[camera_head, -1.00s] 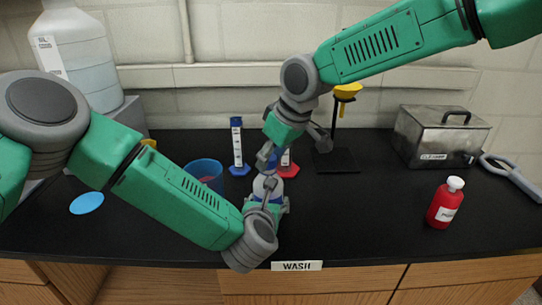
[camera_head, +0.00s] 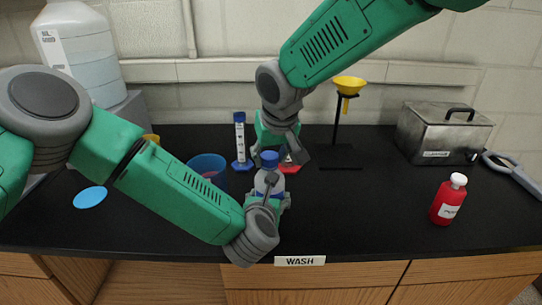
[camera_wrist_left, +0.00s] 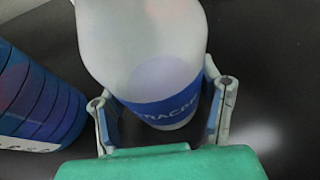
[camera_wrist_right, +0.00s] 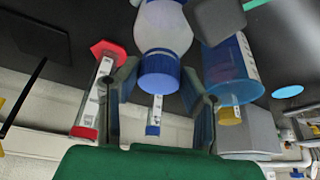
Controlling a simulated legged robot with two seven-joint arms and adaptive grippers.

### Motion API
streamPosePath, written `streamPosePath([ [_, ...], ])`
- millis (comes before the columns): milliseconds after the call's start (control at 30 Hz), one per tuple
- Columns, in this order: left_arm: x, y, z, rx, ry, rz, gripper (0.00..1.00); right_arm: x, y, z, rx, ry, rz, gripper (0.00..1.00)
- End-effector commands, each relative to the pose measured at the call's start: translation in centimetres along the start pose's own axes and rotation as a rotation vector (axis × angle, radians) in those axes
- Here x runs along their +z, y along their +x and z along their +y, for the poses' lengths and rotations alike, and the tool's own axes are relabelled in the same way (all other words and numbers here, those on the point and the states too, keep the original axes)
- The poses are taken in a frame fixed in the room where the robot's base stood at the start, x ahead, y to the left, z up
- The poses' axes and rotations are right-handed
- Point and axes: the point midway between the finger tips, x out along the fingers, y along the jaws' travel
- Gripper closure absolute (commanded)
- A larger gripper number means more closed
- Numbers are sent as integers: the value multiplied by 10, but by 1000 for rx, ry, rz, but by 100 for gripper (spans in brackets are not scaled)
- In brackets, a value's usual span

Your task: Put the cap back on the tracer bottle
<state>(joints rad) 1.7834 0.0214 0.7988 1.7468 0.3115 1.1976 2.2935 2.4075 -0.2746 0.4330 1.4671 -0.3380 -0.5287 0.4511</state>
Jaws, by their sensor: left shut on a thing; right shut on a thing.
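The tracer bottle (camera_head: 267,182) is pale with a blue label and stands upright on the black bench. Its lettering shows in the left wrist view (camera_wrist_left: 160,107). My left gripper (camera_head: 268,203) is shut around its lower part. The blue cap (camera_head: 270,158) is at the bottle's top, in line with the neck. My right gripper (camera_head: 277,148) comes from above and behind and is shut on the cap. In the right wrist view the cap (camera_wrist_right: 159,74) lies between the fingers, against the bottle (camera_wrist_right: 163,28). I cannot tell whether it is fully seated.
A blue cup (camera_head: 207,168) stands close left of the bottle. Behind are a blue-based cylinder (camera_head: 240,142), a red-based cylinder (camera_head: 289,167) and a funnel stand (camera_head: 338,120). A red bottle (camera_head: 448,199) and a metal box (camera_head: 440,132) stand right. The right front bench is clear.

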Motion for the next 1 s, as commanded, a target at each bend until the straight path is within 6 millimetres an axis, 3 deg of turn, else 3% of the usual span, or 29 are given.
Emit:
streamPosePath([
  [100, 0, 0, -2, -2, 2, -1, 100, 1, 0, -1, -4, -1, 0, 76],
  [167, 0, 0, -3, -2, 2, -1, 100, 1, -1, 0, -5, -2, 0, 52],
  [200, 0, 0, -3, -2, 2, -1, 100, 1, -1, 0, -5, -2, 0, 45],
  [567, 1, 0, 0, -1, 0, -1, 100, -1, -3, -1, -2, -3, 1, 45],
  [833, 0, -1, 0, -1, 0, -1, 100, -15, -34, 0, -2, -3, 5, 45],
  [1000, 0, 0, 0, -1, 0, -1, 100, -18, -42, -1, -3, -4, 0, 45],
])
